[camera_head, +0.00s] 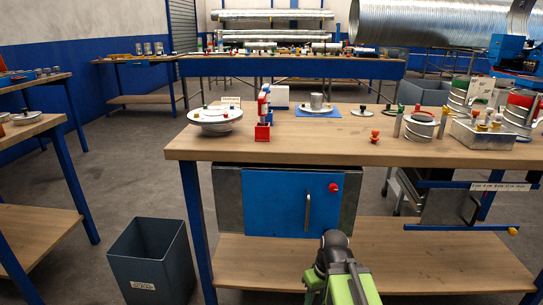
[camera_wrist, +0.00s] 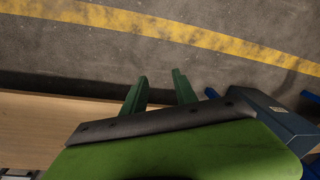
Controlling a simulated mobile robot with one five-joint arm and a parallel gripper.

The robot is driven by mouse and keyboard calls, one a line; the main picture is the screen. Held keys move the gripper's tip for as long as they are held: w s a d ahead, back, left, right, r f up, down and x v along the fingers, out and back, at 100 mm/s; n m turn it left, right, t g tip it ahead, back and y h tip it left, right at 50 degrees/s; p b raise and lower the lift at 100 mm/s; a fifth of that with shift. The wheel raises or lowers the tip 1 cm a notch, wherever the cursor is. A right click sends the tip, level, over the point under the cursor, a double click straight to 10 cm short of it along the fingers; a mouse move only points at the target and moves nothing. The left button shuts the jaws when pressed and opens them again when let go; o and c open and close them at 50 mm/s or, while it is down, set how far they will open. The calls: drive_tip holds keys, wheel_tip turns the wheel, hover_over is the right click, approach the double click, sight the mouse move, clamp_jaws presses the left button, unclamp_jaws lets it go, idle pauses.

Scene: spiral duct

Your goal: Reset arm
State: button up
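My gripper (camera_wrist: 158,92) shows in the wrist view with its two green fingers apart and nothing between them. Below the fingers in that view is grey floor. In the head view my green and black arm (camera_head: 343,275) is low at the bottom centre, in front of the workbench (camera_head: 290,147) and its lower shelf. The gripper's fingertips are hard to make out in the head view.
A blue cabinet door (camera_head: 275,205) with a handle is under the bench. A grey bin (camera_head: 150,262) stands on the floor at left. Small parts and a metal tray (camera_head: 483,136) lie on the benchtop. A yellow line (camera_wrist: 150,24) crosses the floor.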

drive_tip(key=d+r+m+p, duration=0.1)
drive_tip(key=r+m+p, duration=0.1)
drive_tip(key=r+p, duration=1.7)
drive_tip(key=d+r+m+h+p, duration=0.1)
drive_tip(key=d+r+m+p, duration=0.1)
drive_tip(key=r+p, duration=1.6)
drive_tip(key=shift+r+p, duration=0.4)
drive_tip(key=shift+p, duration=0.1)
drive_tip(key=shift+s, duration=0.1)
